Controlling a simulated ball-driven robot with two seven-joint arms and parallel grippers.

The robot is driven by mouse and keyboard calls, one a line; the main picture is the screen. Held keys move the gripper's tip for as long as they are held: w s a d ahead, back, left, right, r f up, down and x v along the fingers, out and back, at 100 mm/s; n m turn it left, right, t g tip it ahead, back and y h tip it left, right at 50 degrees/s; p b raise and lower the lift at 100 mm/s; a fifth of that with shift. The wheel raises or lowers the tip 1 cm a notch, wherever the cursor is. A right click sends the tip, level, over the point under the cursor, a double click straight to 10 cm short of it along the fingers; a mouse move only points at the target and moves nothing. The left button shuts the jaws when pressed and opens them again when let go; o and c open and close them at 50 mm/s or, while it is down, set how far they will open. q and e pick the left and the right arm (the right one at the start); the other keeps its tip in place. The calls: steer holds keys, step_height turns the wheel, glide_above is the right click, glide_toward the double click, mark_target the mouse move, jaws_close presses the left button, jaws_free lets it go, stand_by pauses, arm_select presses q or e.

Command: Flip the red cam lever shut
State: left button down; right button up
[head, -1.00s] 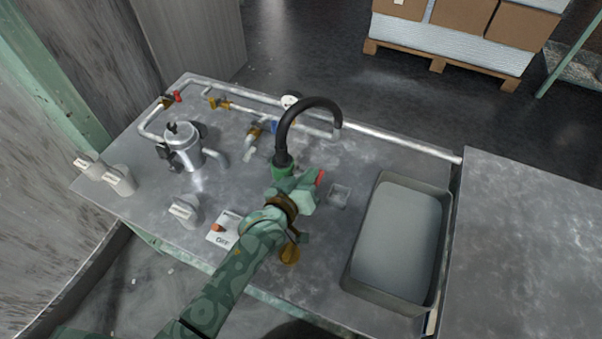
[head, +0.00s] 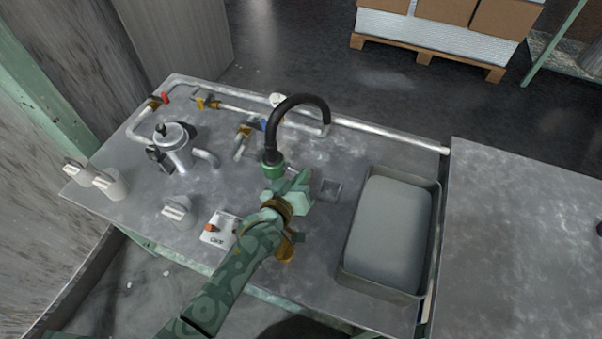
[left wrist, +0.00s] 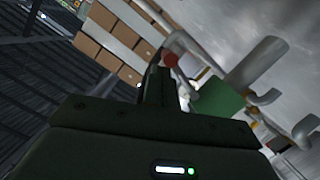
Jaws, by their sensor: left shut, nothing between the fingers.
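The green coupling (head: 272,165) stands at the foot of the black curved hose (head: 297,98) on the metal bench. In the left wrist view the green body (left wrist: 215,100) shows at the right of the fingers. A red lever tip (left wrist: 170,60) lies right beside the fingertips there; I cannot tell if they touch. In the head view the red tip is hidden by my gripper. My left gripper (head: 298,185) is shut and empty, just right of the coupling. My right gripper is not in view.
A grey tray (head: 428,240) stands to the right. A white switch box (head: 218,228) is at front left. A metal canister (head: 175,148), pipes and several valves fill the left and back. A small dark thing at the right edge is cut off.

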arm_select(q)
steer(key=shift+f, duration=0.7)
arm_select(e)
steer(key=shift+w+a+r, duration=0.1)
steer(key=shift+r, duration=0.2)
arm_select(q)
steer(key=shift+f, duration=0.2)
